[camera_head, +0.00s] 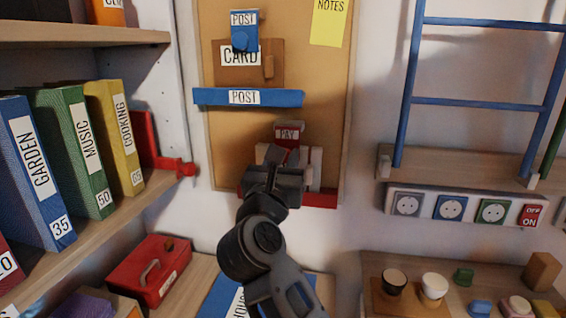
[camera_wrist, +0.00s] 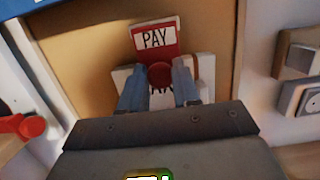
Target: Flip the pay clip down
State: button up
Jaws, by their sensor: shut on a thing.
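The red pay clip (camera_head: 289,131), with a white "PAY" label, stands upright on the corkboard (camera_head: 227,165). In the wrist view the clip (camera_wrist: 169,53) has a round red knob (camera_wrist: 160,74) below its label. My gripper (camera_head: 276,160) is at the clip, and in the wrist view its two blue-grey fingers (camera_wrist: 159,78) are closed on either side of the knob. A white block (camera_wrist: 205,75) is behind the fingers. The clip's lower part is hidden behind the gripper.
A socket strip (camera_head: 466,207) is on the right.

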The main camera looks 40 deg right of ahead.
jog(key=o, duration=1)
jog(key=shift+o, duration=0.2)
jog(key=b+v, duration=0.1)
jog(key=v, duration=0.6)
jog(key=shift+s+a, duration=0.2)
jog(key=shift+a, duration=0.1)
jog(key=shift+f, duration=0.15)
